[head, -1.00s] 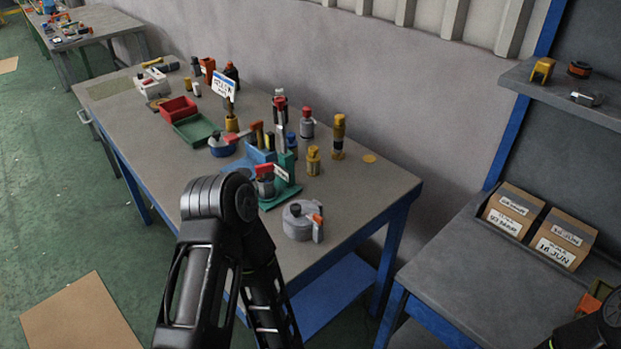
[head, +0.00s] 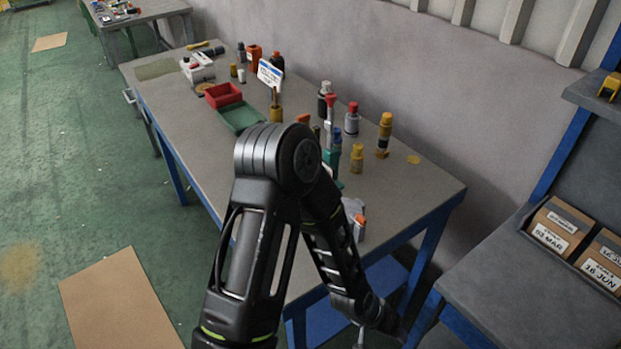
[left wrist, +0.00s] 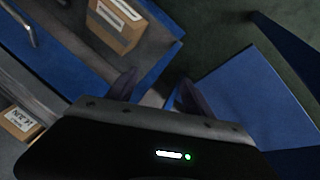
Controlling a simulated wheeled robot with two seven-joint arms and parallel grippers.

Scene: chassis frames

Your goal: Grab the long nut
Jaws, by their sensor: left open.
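I cannot make out a long nut in either view. My left arm fills the middle of the head view and bends down to the right. Its far end is at the bottom, in front of the gap between the two benches, and its fingers are not clear there. In the left wrist view my left gripper (left wrist: 155,93) is open, with two dark fingers apart and nothing seen between them. It points toward blue bench parts and the floor. My right gripper is in neither view.
The grey workbench (head: 420,195) holds a red bin (head: 223,95), a green tray (head: 242,116) and several bottles; my arm hides part of it. Labelled cardboard boxes (head: 553,228) stand on the right bench (head: 500,285). Green floor lies left.

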